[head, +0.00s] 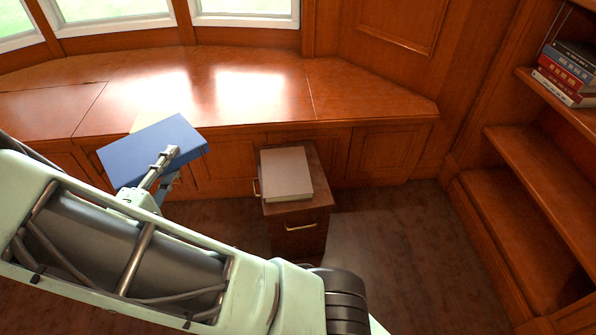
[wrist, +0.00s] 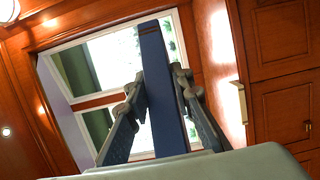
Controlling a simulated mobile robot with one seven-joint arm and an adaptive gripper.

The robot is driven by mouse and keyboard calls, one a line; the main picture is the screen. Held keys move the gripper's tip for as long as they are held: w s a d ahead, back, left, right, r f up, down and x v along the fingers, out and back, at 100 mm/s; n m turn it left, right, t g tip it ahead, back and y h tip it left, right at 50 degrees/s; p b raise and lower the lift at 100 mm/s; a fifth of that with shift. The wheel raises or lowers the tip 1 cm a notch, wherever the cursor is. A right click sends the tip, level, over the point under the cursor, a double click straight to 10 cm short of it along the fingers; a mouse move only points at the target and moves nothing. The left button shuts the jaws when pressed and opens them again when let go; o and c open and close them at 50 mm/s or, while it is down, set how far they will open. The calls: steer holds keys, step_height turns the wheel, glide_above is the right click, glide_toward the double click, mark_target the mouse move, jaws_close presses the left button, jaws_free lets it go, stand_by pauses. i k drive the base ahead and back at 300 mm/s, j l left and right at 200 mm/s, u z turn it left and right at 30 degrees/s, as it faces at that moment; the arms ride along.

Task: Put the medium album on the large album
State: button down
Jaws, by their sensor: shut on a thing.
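A blue album (head: 140,152) is held in the air at the left in the head view, its broad face showing and tilted. My gripper (head: 166,160) is shut on it near its right part. In the wrist view the blue album (wrist: 162,95) stands edge-on between the two fingers of my gripper (wrist: 157,90). A larger-looking grey-beige album (head: 285,173) lies flat on top of a small wooden cabinet (head: 312,172) in the middle of the head view. The blue album is to the left of it and apart from it.
Wooden shelves (head: 510,150) stand at the right, with several books (head: 568,72) on an upper shelf. Dark floor (head: 390,235) is clear between the cabinet and the shelves.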

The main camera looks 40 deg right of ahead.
mark_target(300, 169)
steer(key=k+l, duration=0.15)
steer(key=l, duration=0.25)
steer(key=k+l, duration=0.15)
steer(key=l, duration=0.25)
steer(key=k+l, duration=0.15)
steer(key=l, duration=0.25)
steer(key=z, duration=0.05)
